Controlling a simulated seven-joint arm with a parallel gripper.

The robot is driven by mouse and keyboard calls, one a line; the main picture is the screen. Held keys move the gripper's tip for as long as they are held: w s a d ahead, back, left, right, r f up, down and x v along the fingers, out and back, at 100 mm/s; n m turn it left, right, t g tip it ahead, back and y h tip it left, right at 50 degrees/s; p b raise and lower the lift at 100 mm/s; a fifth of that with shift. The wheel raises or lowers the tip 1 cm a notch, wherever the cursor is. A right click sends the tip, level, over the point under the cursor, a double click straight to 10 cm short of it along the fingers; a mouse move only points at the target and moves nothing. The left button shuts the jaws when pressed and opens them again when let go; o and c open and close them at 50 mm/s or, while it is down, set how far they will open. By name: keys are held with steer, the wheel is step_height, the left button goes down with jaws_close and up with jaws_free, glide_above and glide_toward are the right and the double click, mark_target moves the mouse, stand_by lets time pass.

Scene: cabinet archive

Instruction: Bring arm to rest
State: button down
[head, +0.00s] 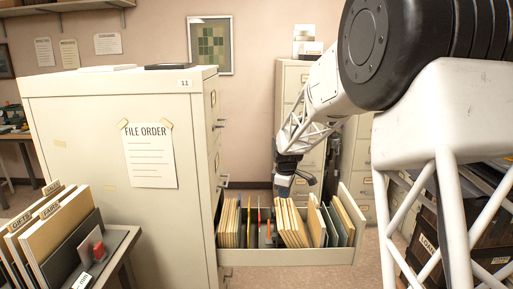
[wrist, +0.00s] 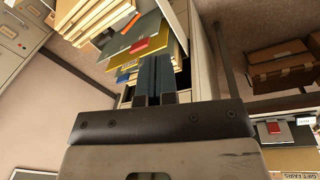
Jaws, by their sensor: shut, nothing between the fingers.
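My gripper (head: 283,186) hangs above the open file drawer in the head view, near its middle. In the wrist view my gripper (wrist: 155,60) shows two dark fingers side by side, shut and empty. The open drawer (head: 290,257) extends from the cream cabinet (head: 75,125) and holds tan folders (head: 290,225) and several dark and coloured dividers. The folders also show in the wrist view (wrist: 95,20), along with a yellow divider (wrist: 140,55). I cannot tell the exact height of the fingertips above the files.
A side table at lower left holds upright folders (head: 62,225) and a dark stand with a red item (head: 98,249). More cabinets (head: 300,85) stand behind the drawer. Dark crates (head: 425,235) are at the right. Cardboard boxes (wrist: 280,65) show in the wrist view.

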steer(key=s+d+r+m, duration=0.2)
steer(key=s+r, duration=0.2)
steer(key=s, duration=0.5)
steer(key=s+d+r+m, duration=0.2)
steer(key=s+r+m, duration=0.1)
steer(key=s, duration=0.5)
steer(key=s+d+r+m, duration=0.2)
steer(key=s+r, duration=0.2)
steer(key=s, duration=0.5)
steer(key=s+d+f+m+t, duration=0.1)
steer(key=s+m, duration=0.6)
steer(key=s, duration=1.9)
steer(key=shift+d+f, duration=0.7)
steer(key=shift+w, duration=0.1)
